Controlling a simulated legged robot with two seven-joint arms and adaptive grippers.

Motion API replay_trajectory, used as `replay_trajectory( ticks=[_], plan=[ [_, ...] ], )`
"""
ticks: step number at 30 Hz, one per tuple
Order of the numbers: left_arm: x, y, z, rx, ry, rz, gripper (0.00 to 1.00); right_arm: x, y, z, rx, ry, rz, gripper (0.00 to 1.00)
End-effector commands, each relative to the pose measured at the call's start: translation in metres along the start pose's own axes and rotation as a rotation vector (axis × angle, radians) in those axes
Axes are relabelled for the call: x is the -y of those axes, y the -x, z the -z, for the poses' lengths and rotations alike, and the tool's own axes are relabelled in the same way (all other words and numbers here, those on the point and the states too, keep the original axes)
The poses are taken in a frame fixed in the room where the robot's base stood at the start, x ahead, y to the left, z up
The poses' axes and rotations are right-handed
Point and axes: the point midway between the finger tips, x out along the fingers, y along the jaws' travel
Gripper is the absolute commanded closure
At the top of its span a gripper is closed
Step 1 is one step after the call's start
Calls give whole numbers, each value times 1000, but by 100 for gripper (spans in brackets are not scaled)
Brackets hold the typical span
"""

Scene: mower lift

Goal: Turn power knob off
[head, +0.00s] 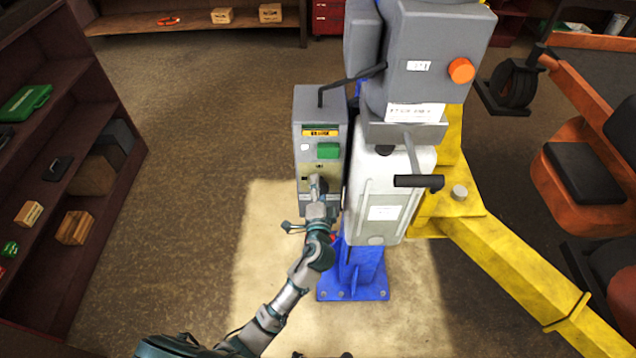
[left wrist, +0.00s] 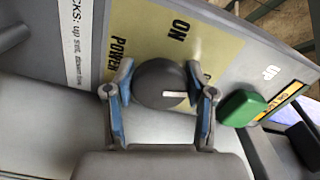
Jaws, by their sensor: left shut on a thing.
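The power knob (left wrist: 162,84) is a dark round knob with a pale pointer line, on a yellow panel (left wrist: 150,40) marked "ON" and "POWER" in the left wrist view. My left gripper (left wrist: 160,92) has its two blue-padded fingers on either side of the knob and is shut on it. The knob's pointer line lies toward the right finger. In the head view my left gripper (head: 317,187) is at the lower front of the grey control box (head: 306,110) and hides the knob. My right gripper is not in view.
A green button (head: 328,150) sits above my gripper on the box. The white and grey lift unit (head: 384,205) with a black-handled crank (head: 418,181) stands close on the right. Yellow lift arms (head: 520,275) extend right. Shelves (head: 110,90) stand left, with open floor between.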

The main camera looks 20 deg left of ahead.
Motion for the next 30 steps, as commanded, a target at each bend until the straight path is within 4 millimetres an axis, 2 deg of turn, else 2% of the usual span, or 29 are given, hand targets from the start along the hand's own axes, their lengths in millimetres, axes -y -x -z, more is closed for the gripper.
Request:
replay_trajectory(
  ticks=[12, 30],
  plan=[
    [-2, 1, 1, -4, -249, -5, 80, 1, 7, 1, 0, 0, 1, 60],
    [-4, 1, 0, -2, -312, -9, 80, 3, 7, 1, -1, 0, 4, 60]
  ],
)
